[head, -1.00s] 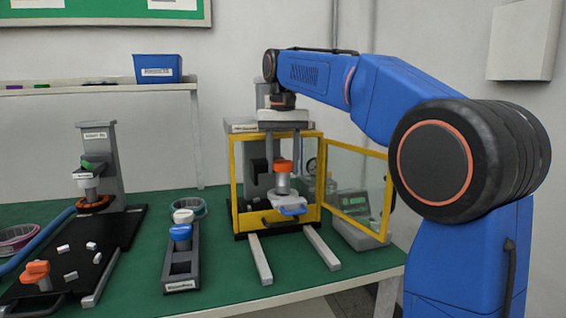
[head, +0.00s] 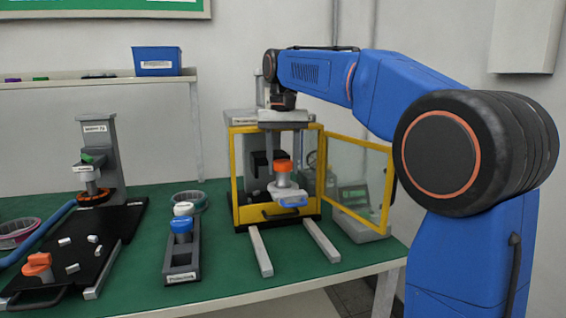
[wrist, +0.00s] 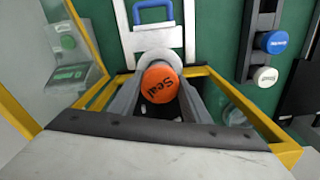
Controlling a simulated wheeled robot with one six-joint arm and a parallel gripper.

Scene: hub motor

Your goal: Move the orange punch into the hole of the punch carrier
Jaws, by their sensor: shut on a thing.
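The orange punch (head: 283,165), marked "Seal" on its cap in the wrist view (wrist: 158,84), is inside the yellow-framed press. My gripper (wrist: 157,96) is shut on it, one finger on each side of the cap. The punch looks upright, with its grey body below. A white plate with a blue handle (head: 292,202), seemingly the punch carrier, is just under it and also shows in the wrist view (wrist: 152,40). I cannot see a hole in it, nor tell whether the punch touches it.
The yellow frame (head: 236,182) closely surrounds my gripper; its clear door (head: 356,178) is open to the right. Two rails (head: 260,252) run forward. A grey rack with a blue punch (head: 181,226) and a white one stands left. A second orange-topped part (head: 38,264) lies far left.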

